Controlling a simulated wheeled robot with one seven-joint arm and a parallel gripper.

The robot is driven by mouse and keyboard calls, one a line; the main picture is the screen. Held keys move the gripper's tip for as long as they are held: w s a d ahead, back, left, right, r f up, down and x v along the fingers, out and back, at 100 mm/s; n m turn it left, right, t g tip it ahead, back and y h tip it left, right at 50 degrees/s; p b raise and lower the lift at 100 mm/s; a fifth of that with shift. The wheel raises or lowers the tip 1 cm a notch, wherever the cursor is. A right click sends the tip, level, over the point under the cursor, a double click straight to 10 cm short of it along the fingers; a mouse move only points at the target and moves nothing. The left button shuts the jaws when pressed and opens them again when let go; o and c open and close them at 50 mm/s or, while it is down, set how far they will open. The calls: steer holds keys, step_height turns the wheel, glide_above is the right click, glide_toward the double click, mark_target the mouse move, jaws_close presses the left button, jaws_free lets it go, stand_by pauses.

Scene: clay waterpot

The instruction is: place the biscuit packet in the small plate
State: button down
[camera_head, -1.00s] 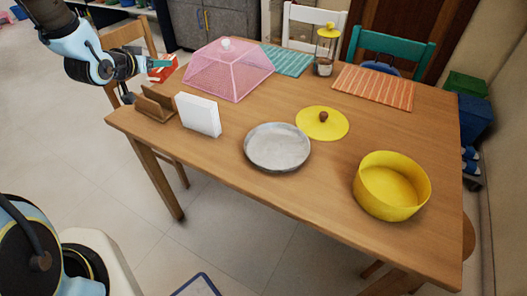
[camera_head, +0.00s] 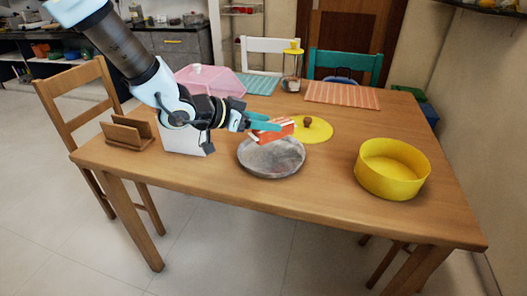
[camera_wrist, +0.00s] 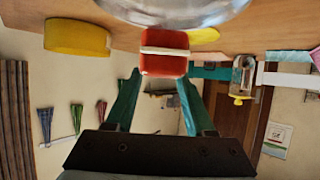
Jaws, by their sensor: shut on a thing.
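The red and white biscuit packet (camera_head: 272,133) is held tilted in the teal fingers of my gripper (camera_head: 264,123). In the head view it overlaps the far part of the round grey metal plate (camera_head: 270,160), seemingly above it. In the wrist view the packet (camera_wrist: 164,64) sits between the fingertips of my gripper (camera_wrist: 162,74), and part of the plate (camera_wrist: 175,10) shows at the top edge. The plate lies flat on the wooden table, and nothing else is seen in it.
A yellow bowl (camera_head: 391,171) stands to the right of the plate. A yellow lid (camera_head: 316,132) lies just behind it. A white block (camera_head: 186,145), a wooden holder (camera_head: 128,134) and a pink mesh cover (camera_head: 215,82) are to the left. The table's front right is clear.

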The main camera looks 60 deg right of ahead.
mark_target(265, 142)
steer(key=shift+f, duration=3.1)
steer(key=shift+c, duration=1.3)
jaws_free()
steer(key=shift+f, duration=0.15)
steer(key=shift+r, duration=0.25)
steer(key=v, duration=1.2)
steer(key=shift+f, duration=0.15)
